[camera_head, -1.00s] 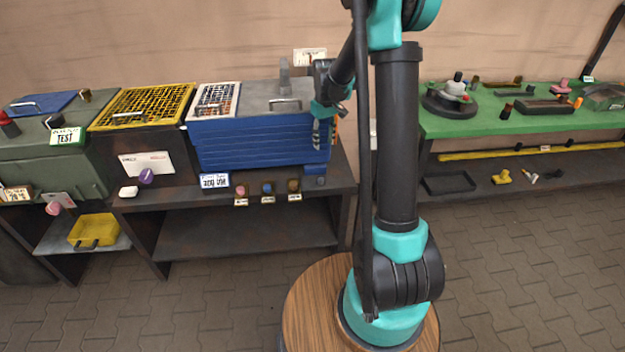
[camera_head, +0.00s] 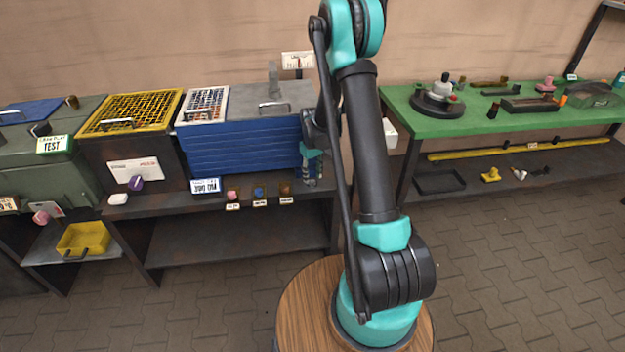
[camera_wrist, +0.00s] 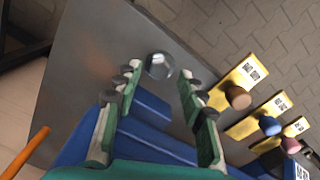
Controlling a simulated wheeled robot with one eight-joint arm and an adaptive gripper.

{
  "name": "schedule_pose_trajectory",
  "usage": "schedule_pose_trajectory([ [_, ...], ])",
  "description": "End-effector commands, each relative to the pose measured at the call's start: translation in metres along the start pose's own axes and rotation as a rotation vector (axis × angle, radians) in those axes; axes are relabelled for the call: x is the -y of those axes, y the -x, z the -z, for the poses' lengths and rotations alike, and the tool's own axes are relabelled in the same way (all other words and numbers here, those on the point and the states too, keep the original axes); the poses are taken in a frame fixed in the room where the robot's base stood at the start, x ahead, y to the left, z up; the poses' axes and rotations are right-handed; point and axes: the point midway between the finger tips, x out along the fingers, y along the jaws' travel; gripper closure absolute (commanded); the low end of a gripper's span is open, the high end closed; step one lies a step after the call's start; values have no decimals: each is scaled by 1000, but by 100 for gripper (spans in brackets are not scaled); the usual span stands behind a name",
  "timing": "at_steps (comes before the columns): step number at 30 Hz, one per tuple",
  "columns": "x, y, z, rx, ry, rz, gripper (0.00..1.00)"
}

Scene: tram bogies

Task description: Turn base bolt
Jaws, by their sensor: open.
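A round, silvery bolt head (camera_wrist: 159,66) shows in the wrist view on a dark grey surface (camera_wrist: 85,70). My gripper (camera_wrist: 160,82) is open, its green fingers with dark pads pointing towards the bolt. The bolt appears between and slightly beyond the fingertips; I cannot tell whether they touch it. In the head view my gripper (camera_head: 312,172) hangs low at the right end of the blue ribbed box (camera_head: 245,143), and the bolt cannot be made out there. A blue block (camera_wrist: 150,104) lies between the fingers in the wrist view.
Brown (camera_wrist: 238,97), blue (camera_wrist: 269,125) and pink (camera_wrist: 290,145) knobs with labels sit to the right of my fingers. An orange rod (camera_wrist: 25,152) is at the left. A green table (camera_head: 520,118) with several parts stands right in the head view.

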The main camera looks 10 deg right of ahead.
Motion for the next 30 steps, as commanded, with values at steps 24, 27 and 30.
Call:
schedule_pose_trajectory([
  [24,0,-24,0,0,0,0,88],
  [27,0,-24,0,0,0,0,100],
  [30,0,-24,0,0,0,0,100],
])
